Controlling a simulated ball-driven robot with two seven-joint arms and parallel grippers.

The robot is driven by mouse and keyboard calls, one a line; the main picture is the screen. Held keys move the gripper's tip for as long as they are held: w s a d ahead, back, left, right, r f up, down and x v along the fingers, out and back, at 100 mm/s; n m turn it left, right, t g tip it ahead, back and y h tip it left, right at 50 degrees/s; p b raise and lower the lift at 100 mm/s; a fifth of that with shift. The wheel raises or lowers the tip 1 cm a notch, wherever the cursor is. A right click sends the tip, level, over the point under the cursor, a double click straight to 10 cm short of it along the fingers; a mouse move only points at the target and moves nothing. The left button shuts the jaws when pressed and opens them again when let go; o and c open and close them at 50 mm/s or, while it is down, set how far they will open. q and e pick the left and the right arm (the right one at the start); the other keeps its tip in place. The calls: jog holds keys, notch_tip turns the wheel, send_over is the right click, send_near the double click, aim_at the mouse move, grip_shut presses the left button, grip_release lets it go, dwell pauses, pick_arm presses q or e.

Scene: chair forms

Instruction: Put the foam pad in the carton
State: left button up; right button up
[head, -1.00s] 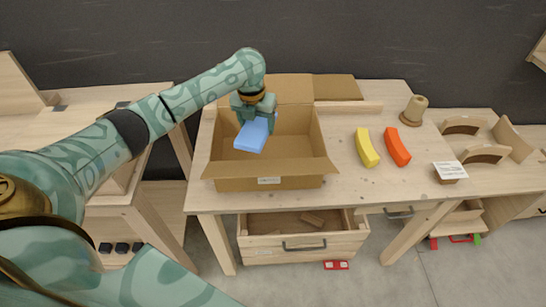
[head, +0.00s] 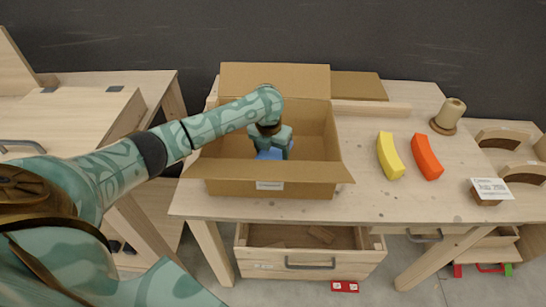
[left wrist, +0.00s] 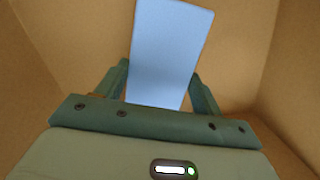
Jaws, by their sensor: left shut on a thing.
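The blue foam pad (head: 269,154) is inside the open cardboard carton (head: 230,187) on the table. My left gripper (head: 271,147) reaches down into the carton and is shut on the pad. In the left wrist view the light-blue pad (left wrist: 167,55) stands out between the two fingers, with the carton's brown walls (left wrist: 60,40) around it. The carton's front wall hides the pad's lower part in the head view, and I cannot tell whether it touches the carton floor. My right gripper is not in view.
A yellow curved piece (head: 390,156) and an orange one (head: 427,157) lie right of the carton. A beige spool-like piece (head: 449,115) and a small sign (head: 491,189) stand farther right. An open drawer (head: 310,260) is below the tabletop. The carton's flaps are spread outward.

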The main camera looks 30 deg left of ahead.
aim_at(269, 158)
pick_arm(q)
jog(key=shift+f, duration=0.95)
jog(key=shift+r, duration=0.1)
jog(key=o, duration=0.9)
jog(key=shift+o, duration=0.2)
notch_tip(269, 158, up, 12)
jog(key=s+p, duration=0.1)
jog(key=p, duration=0.4)
jog(key=shift+s+d, duration=0.15)
jog(key=shift+s, duration=0.25)
